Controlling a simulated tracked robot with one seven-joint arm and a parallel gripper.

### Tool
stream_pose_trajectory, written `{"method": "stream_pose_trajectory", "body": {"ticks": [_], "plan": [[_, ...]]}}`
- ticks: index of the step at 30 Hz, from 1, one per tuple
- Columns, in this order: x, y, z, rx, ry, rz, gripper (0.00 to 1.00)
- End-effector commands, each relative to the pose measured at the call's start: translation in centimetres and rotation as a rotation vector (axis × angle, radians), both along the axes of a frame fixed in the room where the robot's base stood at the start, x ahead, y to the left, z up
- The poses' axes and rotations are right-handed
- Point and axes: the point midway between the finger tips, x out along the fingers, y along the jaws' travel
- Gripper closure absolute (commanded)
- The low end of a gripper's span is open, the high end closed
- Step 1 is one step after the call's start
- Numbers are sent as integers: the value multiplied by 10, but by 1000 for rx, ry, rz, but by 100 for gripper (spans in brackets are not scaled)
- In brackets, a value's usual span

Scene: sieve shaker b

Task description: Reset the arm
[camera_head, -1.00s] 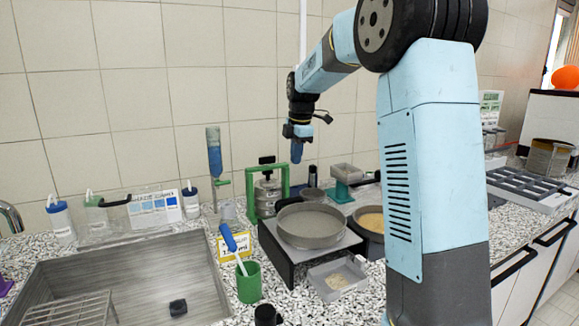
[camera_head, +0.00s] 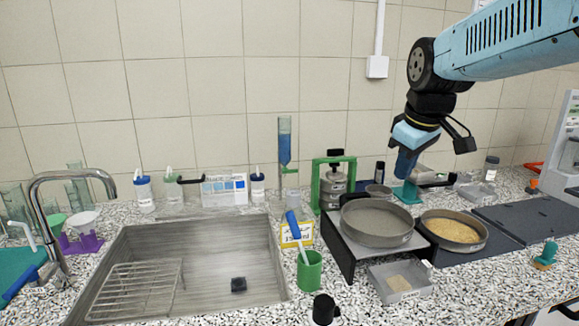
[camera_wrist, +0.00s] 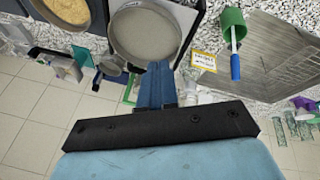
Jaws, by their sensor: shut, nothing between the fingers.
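My gripper (camera_head: 404,166) hangs from my light-blue arm at the right of the head view, pointing down. Its fingers are shut with nothing between them. In the wrist view the closed blue fingers (camera_wrist: 158,85) point toward the bench. In the head view the gripper appears above and behind the sieve area, overlapping a teal-based item (camera_head: 407,192). Whether it touches anything there cannot be told, but it holds nothing.
A round grey sieve (camera_head: 377,222) sits on a black-sided stand. A pan of tan grains (camera_head: 453,230) is to its right. A green cup with a blue-handled brush (camera_head: 309,270), a sink (camera_head: 205,262) with a faucet (camera_head: 62,190), and a green-framed device (camera_head: 333,180) crowd the bench.

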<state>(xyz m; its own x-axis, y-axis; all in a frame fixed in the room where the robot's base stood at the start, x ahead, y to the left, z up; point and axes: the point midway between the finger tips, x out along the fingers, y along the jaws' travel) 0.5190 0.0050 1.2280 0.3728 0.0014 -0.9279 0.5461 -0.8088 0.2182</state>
Motion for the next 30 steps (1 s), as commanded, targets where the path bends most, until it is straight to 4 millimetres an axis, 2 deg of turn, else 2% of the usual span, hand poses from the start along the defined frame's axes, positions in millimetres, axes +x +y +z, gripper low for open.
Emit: {"method": "stream_pose_trajectory", "body": {"ticks": [1, 6, 12, 18, 30], "plan": [[-17, 0, -3, 21, -14, -54, 100], [-64, -2, -18, 110, -54, -261, 100], [-108, -4, -40, 208, -89, -461, 100], [-126, -4, -51, 259, -105, -560, 100], [-128, -5, -53, 265, -105, -572, 100]]}}
